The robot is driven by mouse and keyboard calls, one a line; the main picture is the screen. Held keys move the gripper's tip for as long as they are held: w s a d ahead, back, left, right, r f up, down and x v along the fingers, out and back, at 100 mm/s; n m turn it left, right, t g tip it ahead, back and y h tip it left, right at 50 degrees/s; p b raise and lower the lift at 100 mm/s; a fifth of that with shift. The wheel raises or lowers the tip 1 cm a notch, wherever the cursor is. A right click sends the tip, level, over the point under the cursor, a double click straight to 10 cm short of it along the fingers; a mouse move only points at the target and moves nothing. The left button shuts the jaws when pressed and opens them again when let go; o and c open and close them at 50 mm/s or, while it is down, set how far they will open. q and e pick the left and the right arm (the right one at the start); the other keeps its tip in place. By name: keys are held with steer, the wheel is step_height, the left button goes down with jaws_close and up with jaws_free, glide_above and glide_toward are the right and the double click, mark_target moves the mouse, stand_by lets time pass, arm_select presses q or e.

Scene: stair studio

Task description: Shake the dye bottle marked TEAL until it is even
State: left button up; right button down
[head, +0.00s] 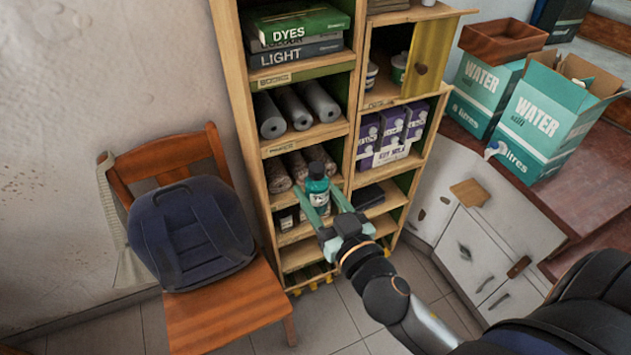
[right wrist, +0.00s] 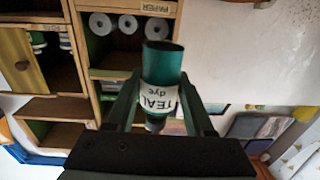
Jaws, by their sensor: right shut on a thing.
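The teal dye bottle (head: 317,188) is held in front of the wooden shelf unit, upright with its dark cap on top in the head view. My right gripper (head: 318,202) is shut on it, a finger on each side. In the right wrist view the bottle (right wrist: 162,68) stands between the fingers, and its white label reads TEAL dye, upside down in that picture. The right gripper (right wrist: 160,110) also shows there. I cannot tell from the outside whether the dye inside is even. My left gripper is not in view.
The shelf unit (head: 261,189) holds books, grey rolls, cartons and a yellow-doored cupboard (head: 428,57). A wooden chair (head: 235,306) with a blue backpack (head: 190,232) stands at left. WATER boxes (head: 540,117) sit on a counter at right. Floor tiles (head: 330,318) are clear in front.

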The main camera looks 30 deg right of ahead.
step_height(320, 180, up, 3)
steer(key=shift+a+f, duration=0.1)
steer(key=shift+f, duration=0.05)
step_height(320, 180, down, 10)
step_height(320, 180, up, 10)
steer(key=shift+r, duration=0.1)
step_height(320, 180, down, 10)
step_height(320, 180, up, 10)
steer(key=shift+f, duration=0.1)
stand_by(0.5)
steer(key=shift+f, duration=0.1)
stand_by(0.3)
